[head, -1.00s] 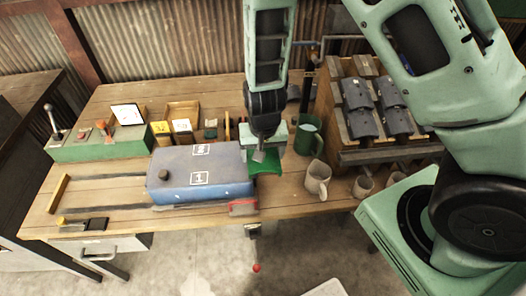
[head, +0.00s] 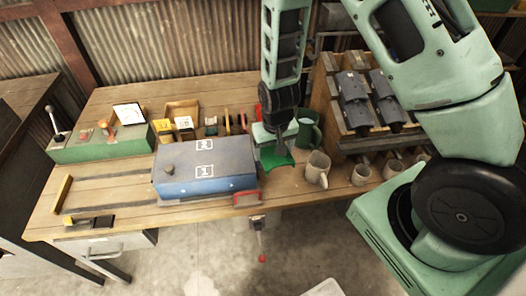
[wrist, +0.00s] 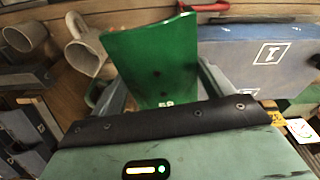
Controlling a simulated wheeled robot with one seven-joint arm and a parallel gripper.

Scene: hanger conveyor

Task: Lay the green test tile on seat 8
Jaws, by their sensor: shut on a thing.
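The green test tile (head: 276,159) is a curved green plate. My gripper (head: 282,140) is shut on it and holds it in the air just right of the blue box's right end. In the wrist view the tile (wrist: 153,62) stands out beyond the gripper, with white digits partly visible at its near edge; I cannot read them surely. Dark marks show on its face. I cannot make out a seat marked 8. Dark curved tiles (head: 351,88) sit on a wooden rack (head: 323,92) to the right.
The blue box (head: 205,168) with white labels fills the middle of the wooden bench (head: 125,195). A green mug (head: 307,130) and a beige mug (head: 317,169) stand close right of the tile. A red handle (head: 247,198) is at the bench's front. A green control box (head: 100,143) stands left.

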